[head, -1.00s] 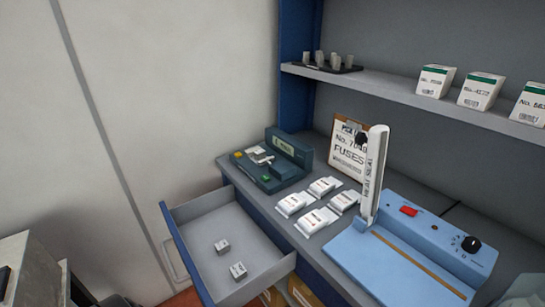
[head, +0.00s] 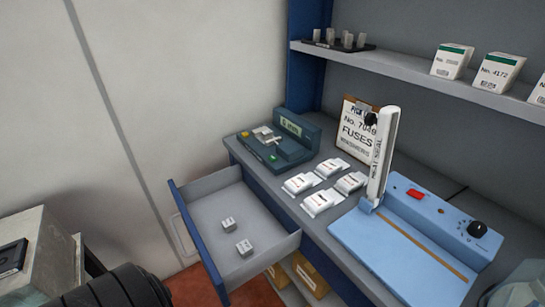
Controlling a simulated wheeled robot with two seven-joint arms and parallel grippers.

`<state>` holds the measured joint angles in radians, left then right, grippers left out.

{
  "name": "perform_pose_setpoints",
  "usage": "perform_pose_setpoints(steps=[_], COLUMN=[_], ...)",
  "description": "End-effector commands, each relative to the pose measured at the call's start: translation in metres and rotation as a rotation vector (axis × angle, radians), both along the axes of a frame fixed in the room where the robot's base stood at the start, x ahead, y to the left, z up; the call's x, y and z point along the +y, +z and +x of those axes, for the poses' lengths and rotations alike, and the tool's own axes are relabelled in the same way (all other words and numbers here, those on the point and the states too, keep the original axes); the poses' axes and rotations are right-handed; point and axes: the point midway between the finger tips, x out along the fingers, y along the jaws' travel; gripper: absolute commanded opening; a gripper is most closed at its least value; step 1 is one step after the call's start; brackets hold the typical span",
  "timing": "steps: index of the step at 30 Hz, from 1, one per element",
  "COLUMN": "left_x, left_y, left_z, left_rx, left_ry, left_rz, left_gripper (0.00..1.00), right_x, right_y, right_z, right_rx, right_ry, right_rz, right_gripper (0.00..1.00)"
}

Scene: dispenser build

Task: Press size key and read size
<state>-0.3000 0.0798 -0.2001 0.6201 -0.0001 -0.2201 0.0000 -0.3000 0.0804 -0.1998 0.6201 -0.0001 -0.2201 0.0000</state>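A dark teal measuring device (head: 283,148) stands at the back left of the workbench. Its raised display (head: 291,128) faces me and shows small characters, too small to read. A green key (head: 272,157) sits on the front of its base, and a yellow key (head: 244,134) near its left end. A small light-coloured metal piece (head: 264,135) lies on top of the base; whether it is part of the device I cannot tell. Neither of my grippers is in view, and nothing touches the device.
An open drawer (head: 205,189) with two small grey blocks juts out below the device. Several white packets (head: 300,184), a clipboard marked FUSES (head: 356,128) and a blue heat sealer (head: 405,235) with raised arm fill the bench. A shelf (head: 400,68) with boxes hangs above.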

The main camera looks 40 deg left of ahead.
Motion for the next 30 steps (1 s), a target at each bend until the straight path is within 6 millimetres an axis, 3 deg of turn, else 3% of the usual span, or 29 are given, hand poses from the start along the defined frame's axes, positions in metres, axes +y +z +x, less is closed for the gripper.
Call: perform_pose_setpoints(steps=[1, 2, 30], left_x=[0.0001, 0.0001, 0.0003], left_y=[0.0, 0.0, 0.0], left_z=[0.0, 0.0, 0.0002], left_rx=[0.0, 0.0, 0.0], left_ry=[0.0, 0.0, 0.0], left_rz=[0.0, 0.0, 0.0], left_gripper=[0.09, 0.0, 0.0], right_x=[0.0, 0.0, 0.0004], right_y=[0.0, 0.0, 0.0], right_z=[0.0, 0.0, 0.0], right_rx=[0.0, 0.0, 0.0], right_ry=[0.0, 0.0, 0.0], right_rz=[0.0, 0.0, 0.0], right_gripper=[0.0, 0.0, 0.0])
